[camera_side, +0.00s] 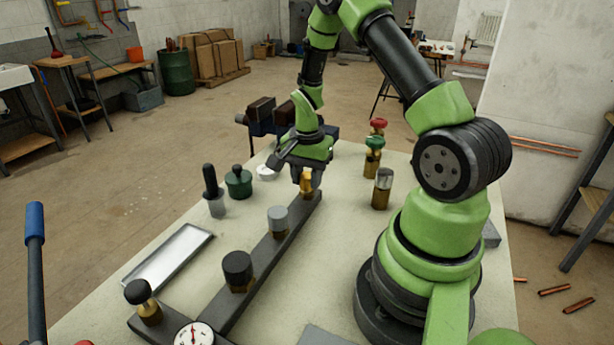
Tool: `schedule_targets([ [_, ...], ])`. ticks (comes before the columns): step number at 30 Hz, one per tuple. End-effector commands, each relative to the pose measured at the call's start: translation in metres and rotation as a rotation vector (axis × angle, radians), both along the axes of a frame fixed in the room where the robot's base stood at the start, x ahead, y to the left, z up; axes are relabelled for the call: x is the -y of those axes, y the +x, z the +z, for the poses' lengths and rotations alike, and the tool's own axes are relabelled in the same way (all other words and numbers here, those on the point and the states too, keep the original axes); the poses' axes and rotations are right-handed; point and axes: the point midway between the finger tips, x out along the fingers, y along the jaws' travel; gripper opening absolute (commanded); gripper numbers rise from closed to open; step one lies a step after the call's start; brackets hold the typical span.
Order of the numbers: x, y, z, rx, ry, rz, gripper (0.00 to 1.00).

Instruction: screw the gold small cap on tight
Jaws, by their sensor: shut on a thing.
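The gold small cap (306,178) is at the far end of a dark bar (262,262), seated on or directly above a fitting there. I cannot tell how far down it sits. My gripper (307,172) points down over it and is shut on it; the fingers partly hide the cap. Along the same bar stand a grey cap (278,217) on a brass fitting, and a larger black cap (238,268) on a brass fitting nearer the camera.
A black-knobbed valve (143,300) and a dial gauge (194,335) are at the near end. A metal tray (168,256), a dark green pot (238,182) and a black-handled tool (212,190) stand left. Brass valves (374,155) and a grey-topped brass cylinder (383,188) stand right. A vise (262,118) is behind.

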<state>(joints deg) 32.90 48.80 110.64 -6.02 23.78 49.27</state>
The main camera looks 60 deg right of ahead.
Motion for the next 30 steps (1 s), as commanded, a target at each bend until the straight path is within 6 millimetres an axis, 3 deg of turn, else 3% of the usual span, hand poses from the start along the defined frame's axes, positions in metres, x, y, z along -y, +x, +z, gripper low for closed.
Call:
schedule_targets([
  [18,0.0,0.0001,-0.0007,0.0,0.0,-1.031,0.03],
  [23,0.0,0.0001,-0.0008,0.0,0.0,-1.169,0.03],
  [30,0.0,0.0001,-0.0008,0.0,0.0,-1.181,0.03],
])
